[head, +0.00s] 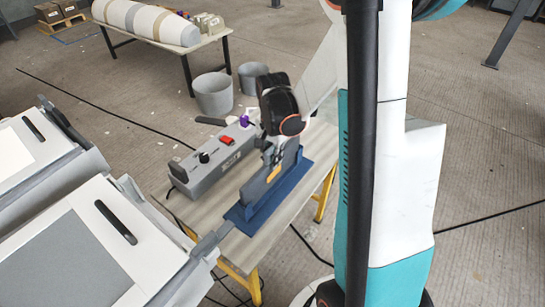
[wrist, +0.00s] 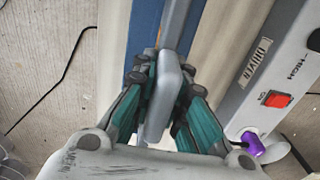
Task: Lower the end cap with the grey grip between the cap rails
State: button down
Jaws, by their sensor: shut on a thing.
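My gripper (wrist: 165,100) is shut on the grey grip (wrist: 166,90) of the end cap, with one dark-green finger on each side. In the head view my gripper (head: 272,152) is above the blue fixture (head: 238,217) on the bench. The end cap (head: 254,188) shows there as a grey upright piece along the fixture, partly hidden by the gripper. In the wrist view a grey bar runs from the grip toward the top, over the blue fixture (wrist: 142,35). I cannot tell how deep the cap sits between the rails.
A grey control box (head: 215,160) with a red switch (head: 227,140) stands close along the fixture's left side. A purple item (wrist: 250,143) is near its end. Large grey moulding units (head: 105,245) stand at left. Two grey buckets (head: 213,94) are behind the bench.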

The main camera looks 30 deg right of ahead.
jog(key=shift+f+b, duration=0.3)
jog(key=shift+f, duration=0.15)
jog(key=c, duration=1.5)
grip_release()
jog(key=shift+c, duration=0.2)
jog(key=shift+r, duration=0.15)
notch_tip(320, 180, up, 12)
jog(key=shift+f, duration=0.1)
